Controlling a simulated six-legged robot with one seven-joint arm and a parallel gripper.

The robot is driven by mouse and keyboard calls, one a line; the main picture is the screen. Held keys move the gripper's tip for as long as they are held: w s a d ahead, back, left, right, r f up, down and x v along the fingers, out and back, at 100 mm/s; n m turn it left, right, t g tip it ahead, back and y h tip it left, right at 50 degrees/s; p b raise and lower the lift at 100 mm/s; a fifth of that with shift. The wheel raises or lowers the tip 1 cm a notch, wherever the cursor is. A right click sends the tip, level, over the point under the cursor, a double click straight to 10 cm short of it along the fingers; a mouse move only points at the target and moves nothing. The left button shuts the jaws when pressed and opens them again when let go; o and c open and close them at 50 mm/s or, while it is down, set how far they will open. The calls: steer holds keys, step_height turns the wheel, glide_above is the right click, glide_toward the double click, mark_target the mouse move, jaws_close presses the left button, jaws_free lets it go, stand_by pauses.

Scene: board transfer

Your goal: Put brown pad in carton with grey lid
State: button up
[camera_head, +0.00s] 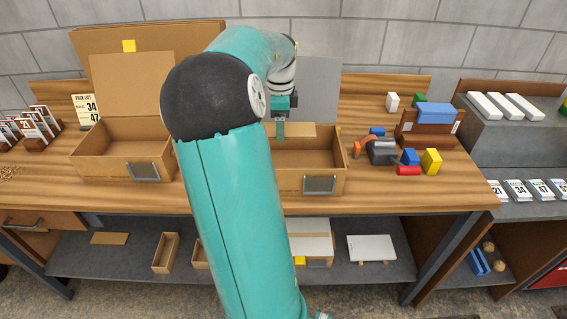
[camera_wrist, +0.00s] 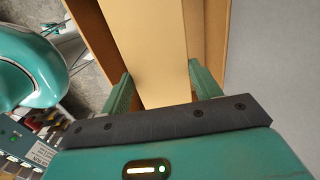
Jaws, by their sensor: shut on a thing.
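The brown pad (camera_head: 298,131) is a flat tan piece; it fills the middle of the wrist view (camera_wrist: 150,45). My gripper (camera_head: 280,129) is shut on it, with one green finger at each side edge in the wrist view (camera_wrist: 160,88). The carton with the grey lid (camera_head: 328,182) stands open on the bench, its grey lid (camera_head: 318,88) raised behind it. The pad is over the carton's opening; I cannot tell whether it touches the carton. My arm hides the carton's left part.
Another open carton (camera_head: 115,168) with a brown lid stands at the left. A stapler-like tool (camera_head: 382,152), coloured blocks (camera_head: 431,161) and a brown box with a blue top (camera_head: 430,125) lie to the right. The front bench strip (camera_head: 420,197) is clear.

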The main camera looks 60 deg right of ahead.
step_height(320, 180, down, 14)
steer(key=shift+w+f, duration=0.1)
steer(key=shift+f, duration=0.1)
steer(key=shift+f, duration=0.1)
steer(key=o, duration=0.9)
steer(key=shift+f, duration=0.1)
steer(key=shift+o, duration=0.2)
step_height(320, 180, up, 12)
steer(key=shift+r, duration=0.2)
